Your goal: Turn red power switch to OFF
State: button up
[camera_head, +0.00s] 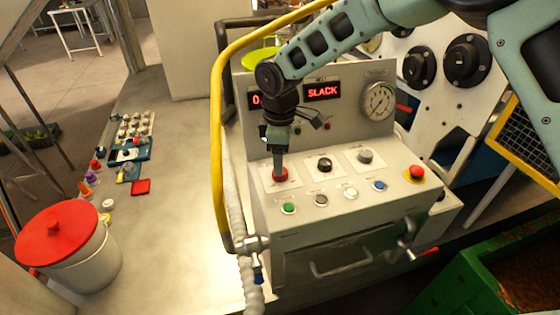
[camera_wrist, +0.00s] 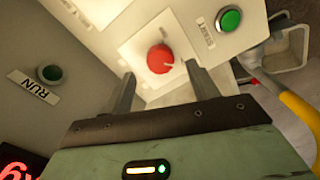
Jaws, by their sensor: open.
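The red power switch (camera_head: 280,175) is a round knob on a white plate at the left of the control box's sloped top. In the wrist view the red knob (camera_wrist: 160,58) shows a pale pointer line toward its lower right. My gripper (camera_head: 279,160) points down over the knob in the head view. In the wrist view its two fingers (camera_wrist: 163,88) are spread apart, one on each side of the knob's lower edge. I cannot tell whether a finger touches the knob. Lettering for the switch positions is not readable.
Black (camera_head: 324,164) and grey (camera_head: 365,156) knobs stand to the right, with a green button (camera_head: 289,208) in front. A red mushroom button (camera_head: 416,172) is at the right. A yellow tube (camera_head: 216,130) runs along the left side. A panel with a gauge (camera_head: 378,101) rises behind.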

jog(key=shift+f+p, duration=0.4)
jog(key=shift+f, duration=1.5)
jog(key=c, duration=1)
